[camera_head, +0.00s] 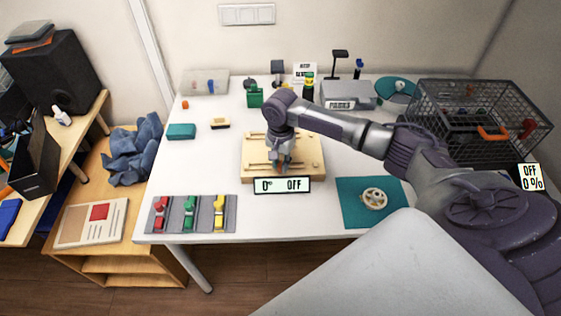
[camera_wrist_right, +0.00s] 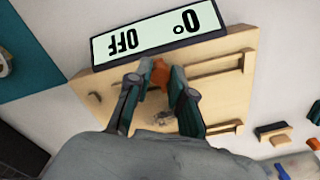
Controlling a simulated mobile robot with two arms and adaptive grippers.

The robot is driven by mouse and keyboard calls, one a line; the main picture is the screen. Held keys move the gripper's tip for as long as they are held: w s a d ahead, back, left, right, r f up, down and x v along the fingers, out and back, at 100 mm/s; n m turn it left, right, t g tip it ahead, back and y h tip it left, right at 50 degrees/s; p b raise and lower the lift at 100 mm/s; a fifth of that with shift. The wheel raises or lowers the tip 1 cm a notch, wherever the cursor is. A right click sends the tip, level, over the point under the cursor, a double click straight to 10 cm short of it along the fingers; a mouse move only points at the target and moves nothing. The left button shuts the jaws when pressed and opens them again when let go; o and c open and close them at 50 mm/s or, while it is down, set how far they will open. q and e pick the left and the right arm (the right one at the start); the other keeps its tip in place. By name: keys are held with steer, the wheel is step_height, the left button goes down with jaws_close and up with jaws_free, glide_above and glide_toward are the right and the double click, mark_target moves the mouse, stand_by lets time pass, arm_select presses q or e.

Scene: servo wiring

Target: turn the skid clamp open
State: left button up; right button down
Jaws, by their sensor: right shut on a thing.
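A light wooden skid board (camera_head: 312,146) with slotted rails lies on the white table; it also shows in the wrist view (camera_wrist_right: 222,92). At its front edge a display (camera_head: 282,185) reads 0° and OFF; it is upside down in the wrist view (camera_wrist_right: 150,38). My right gripper (camera_head: 281,165) points down over the board's middle. In the wrist view its two dark fingers (camera_wrist_right: 156,88) are shut on an orange piece, the skid clamp (camera_wrist_right: 159,74). Much of the clamp is hidden between the fingers. My left gripper is not in view.
A grey mat (camera_head: 174,224) with red, green and yellow clips lies front left. A teal mat (camera_head: 349,218) with a round beige part lies front right. A wire basket (camera_head: 470,120) stands at the right. A teal box (camera_head: 181,132) and a brush (camera_head: 220,123) lie left of the board.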

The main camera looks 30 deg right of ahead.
steer(key=shift+r+n+p, duration=0.2)
steer(key=shift+n+p, duration=0.5)
steer(key=shift+p, duration=0.15)
steer(key=shift+n+p, duration=1.2)
steer(key=shift+p, duration=0.05)
steer(key=n+p, duration=0.2)
steer(key=n, duration=0.1)
steer(key=shift+n, duration=0.3)
steer(key=n+p, duration=0.1)
steer(key=n, duration=0.1)
steer(key=shift+n+p, duration=0.3)
steer(key=n, duration=0.2)
steer(key=shift+f+n+p, duration=0.1)
steer(key=shift+n+p, duration=0.3)
steer(key=n, duration=0.5)
steer(key=shift+p, duration=0.4)
steer(key=c, duration=1)
jaws_free()
steer(key=shift+c, duration=0.2)
